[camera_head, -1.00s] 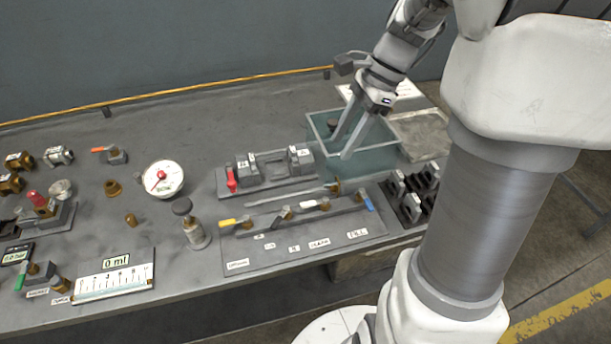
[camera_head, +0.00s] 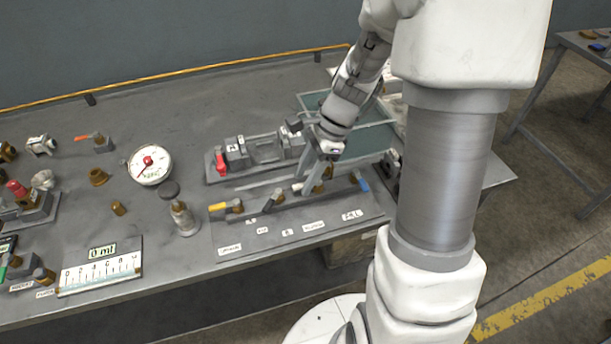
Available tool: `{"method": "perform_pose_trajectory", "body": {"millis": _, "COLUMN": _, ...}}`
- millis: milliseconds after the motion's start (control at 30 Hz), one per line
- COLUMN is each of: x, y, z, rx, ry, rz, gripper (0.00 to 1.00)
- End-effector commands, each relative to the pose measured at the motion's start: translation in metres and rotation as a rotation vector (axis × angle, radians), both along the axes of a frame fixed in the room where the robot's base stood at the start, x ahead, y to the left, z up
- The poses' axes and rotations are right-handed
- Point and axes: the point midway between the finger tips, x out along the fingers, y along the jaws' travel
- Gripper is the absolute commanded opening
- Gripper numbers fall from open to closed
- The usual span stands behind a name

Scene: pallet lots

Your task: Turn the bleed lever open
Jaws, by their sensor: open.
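A grey lever panel (camera_head: 266,238) lies along the table's front edge. It carries a yellow-handled lever (camera_head: 217,206), a dark-handled lever (camera_head: 270,203), a white-handled lever (camera_head: 298,187) and a blue-handled lever (camera_head: 363,184). The small labels on it are too blurred to tell surely which lever is the bleed lever. My gripper (camera_head: 309,188) is open, pointing down over the panel beside the white-handled lever. Its fingers partly hide that lever and its brass body. I cannot tell whether they touch it.
A grey fixture with a red lever (camera_head: 221,162) stands behind the panel. A teal tray (camera_head: 375,139) lies behind my gripper, partly hidden by my arm. A round gauge (camera_head: 150,165), a metal bottle (camera_head: 183,219) and a scale marked 0 ml (camera_head: 100,273) stand left.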

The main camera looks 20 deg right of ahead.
Motion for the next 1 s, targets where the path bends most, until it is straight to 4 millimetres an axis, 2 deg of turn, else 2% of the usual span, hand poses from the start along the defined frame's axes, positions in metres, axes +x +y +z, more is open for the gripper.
{"method": "perform_pose_trajectory", "body": {"millis": 200, "x": -0.0001, "y": 0.0002, "z": 0.0, "rx": 0.0, "ry": 0.0, "rz": 0.0, "gripper": 0.45}}
{"method": "perform_pose_trajectory", "body": {"millis": 400, "x": -0.0002, "y": 0.0001, "z": 0.0001, "rx": 0.0, "ry": 0.001, "rz": 0.0, "gripper": 0.09}}
{"method": "perform_pose_trajectory", "body": {"millis": 467, "x": -0.0001, "y": 0.0001, "z": 0.0001, "rx": 0.0, "ry": 0.001, "rz": 0.0, "gripper": 0.0}}
{"method": "perform_pose_trajectory", "body": {"millis": 1000, "x": -0.0017, "y": -0.0001, "z": 0.0011, "rx": 0.0, "ry": 0.001, "rz": 0.051, "gripper": 0.0}}
